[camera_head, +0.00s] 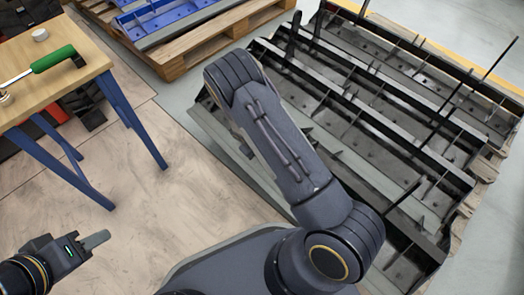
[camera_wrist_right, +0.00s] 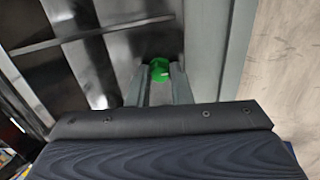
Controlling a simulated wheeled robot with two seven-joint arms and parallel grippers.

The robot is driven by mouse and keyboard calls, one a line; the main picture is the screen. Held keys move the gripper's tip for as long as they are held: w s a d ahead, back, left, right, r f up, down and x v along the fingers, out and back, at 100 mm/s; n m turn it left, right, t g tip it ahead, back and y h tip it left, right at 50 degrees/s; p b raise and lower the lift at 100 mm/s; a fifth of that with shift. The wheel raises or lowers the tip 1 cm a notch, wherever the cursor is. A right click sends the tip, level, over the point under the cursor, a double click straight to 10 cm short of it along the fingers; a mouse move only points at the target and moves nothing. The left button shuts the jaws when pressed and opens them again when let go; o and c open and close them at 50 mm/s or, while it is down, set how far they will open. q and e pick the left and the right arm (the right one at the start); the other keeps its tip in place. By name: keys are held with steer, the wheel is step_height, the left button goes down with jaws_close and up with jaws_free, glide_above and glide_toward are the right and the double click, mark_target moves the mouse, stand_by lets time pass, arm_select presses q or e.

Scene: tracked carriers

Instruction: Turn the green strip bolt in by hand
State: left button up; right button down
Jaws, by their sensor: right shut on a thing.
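How deep the bolt sits is hidden. In the head view my right arm covers the bolt and the right gripper. The dark carrier (camera_head: 360,110) with its long ribs lies at the right of the head view. My left gripper (camera_head: 95,240) is at the lower left, away from the carrier. It is seen side-on, so its opening does not show.
A wooden table (camera_head: 70,85) with blue legs stands at the upper left. A green-handled tool (camera_head: 53,59) and a small white round item (camera_head: 40,34) lie on it. Blue parts (camera_head: 160,18) rest on a pallet (camera_head: 205,45) behind. The floor between table and carrier is clear.

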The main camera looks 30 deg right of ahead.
steer(key=shift+f+m+b, duration=0.45)
steer(key=shift+m+b, duration=0.45)
steer(key=shift+m, duration=0.3)
steer(key=m, duration=0.2)
steer(key=shift+r+m, duration=0.5)
steer(key=shift+m, duration=1.9)
